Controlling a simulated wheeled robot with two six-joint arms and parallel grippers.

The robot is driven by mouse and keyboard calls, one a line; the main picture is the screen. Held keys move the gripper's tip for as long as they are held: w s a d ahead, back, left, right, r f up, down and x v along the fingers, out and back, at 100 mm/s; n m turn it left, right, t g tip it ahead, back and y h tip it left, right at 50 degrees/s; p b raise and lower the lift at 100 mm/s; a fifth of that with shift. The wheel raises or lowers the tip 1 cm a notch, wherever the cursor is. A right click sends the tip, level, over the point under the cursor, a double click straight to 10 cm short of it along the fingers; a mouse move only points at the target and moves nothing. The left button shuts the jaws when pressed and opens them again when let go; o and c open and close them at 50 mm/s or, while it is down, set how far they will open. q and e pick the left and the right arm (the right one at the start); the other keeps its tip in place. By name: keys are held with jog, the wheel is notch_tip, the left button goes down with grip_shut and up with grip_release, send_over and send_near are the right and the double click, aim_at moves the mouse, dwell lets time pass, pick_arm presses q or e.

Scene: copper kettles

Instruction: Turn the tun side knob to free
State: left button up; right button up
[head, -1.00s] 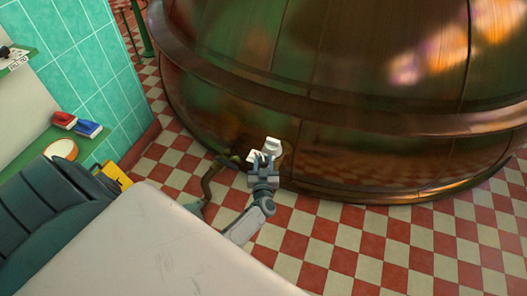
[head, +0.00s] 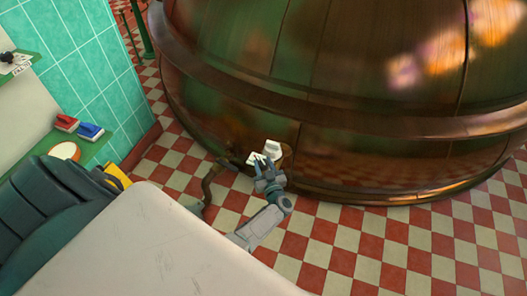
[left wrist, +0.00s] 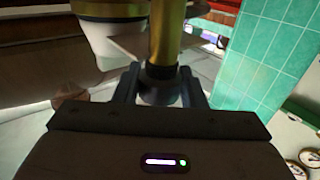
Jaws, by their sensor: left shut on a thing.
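The copper tun (head: 330,100) fills the upper right of the head view. The tun side knob (head: 272,148) is a small pale part low on the tun's near side. My left gripper (head: 264,162) is at the knob and partly covers it. In the left wrist view, the fingers (left wrist: 158,88) are closed around a dark-collared piece below a brass post (left wrist: 167,32). A white cup-shaped part (left wrist: 116,42) hangs beside the post. The knob's exact setting is too small to read. My right gripper is not in view.
A dark curved pipe (head: 210,180) stands just left of my left gripper. A green shelf (head: 100,140) on the tiled wall (head: 85,60) holds a red block (head: 66,121) and a blue block (head: 90,130). The checkered floor (head: 370,235) in front of the tun is clear.

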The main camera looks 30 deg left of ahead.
pick_arm(q)
jog(key=o, duration=1)
jog(key=v, duration=1)
jog(key=shift+s+d, duration=0.25)
jog(key=shift+d, duration=0.05)
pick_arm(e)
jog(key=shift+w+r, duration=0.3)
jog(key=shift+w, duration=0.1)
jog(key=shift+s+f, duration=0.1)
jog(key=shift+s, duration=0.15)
